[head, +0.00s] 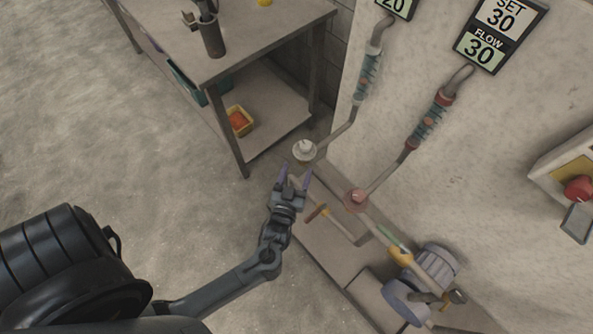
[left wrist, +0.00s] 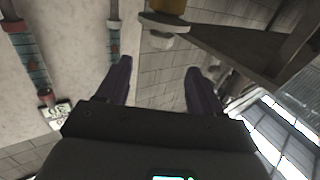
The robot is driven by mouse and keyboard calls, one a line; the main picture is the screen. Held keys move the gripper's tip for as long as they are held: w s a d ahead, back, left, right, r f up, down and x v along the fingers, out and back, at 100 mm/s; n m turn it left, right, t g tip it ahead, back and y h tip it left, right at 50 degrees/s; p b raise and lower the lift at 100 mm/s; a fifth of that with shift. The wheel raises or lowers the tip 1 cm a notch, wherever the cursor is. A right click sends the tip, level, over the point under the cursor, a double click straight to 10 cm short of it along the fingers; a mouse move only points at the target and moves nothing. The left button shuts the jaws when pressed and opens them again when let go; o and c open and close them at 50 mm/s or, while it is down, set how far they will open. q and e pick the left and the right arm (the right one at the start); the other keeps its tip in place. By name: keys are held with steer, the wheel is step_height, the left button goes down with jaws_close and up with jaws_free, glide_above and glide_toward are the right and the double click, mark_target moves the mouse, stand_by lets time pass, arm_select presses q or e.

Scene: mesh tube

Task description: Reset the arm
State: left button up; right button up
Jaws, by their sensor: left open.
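My left gripper (head: 294,178) is open and empty in the head view, with purple fingertips. It hangs in front of the pipework, just below a white round fitting (head: 304,151) and left of a reddish round fitting (head: 356,199). In the left wrist view, the two dark purple fingers (left wrist: 158,85) stand apart with only the block wall seen between them. My left arm reaches in from the lower left. My right gripper is in neither view.
A workbench (head: 280,25) with a lower shelf stands at the top. Mesh tubes (head: 430,119) run along the pale wall under digital displays (head: 481,48). A motor-like unit (head: 437,265) sits at the lower right, and a red button (head: 579,189) at the right. Floor on the left is clear.

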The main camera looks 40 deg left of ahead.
arm_select(q)
step_height(320, 180, up, 10)
steer(key=s+d+f+m+g+h+p, duration=0.1)
steer(key=s+m+g+h+p, duration=0.15)
steer(key=h+p, duration=0.35)
steer(key=s+d+r+m+g+h, duration=0.1)
steer(key=s+d+m+g+h, duration=0.3)
steer(key=s+g, duration=0.75)
step_height(320, 180, up, 38)
steer(key=s+d+m+t+y+p, duration=0.1)
steer(key=p, duration=3.7)
steer(key=shift+s+t, duration=0.35)
steer(key=shift+t, duration=0.05)
steer(key=shift+d, duration=0.1)
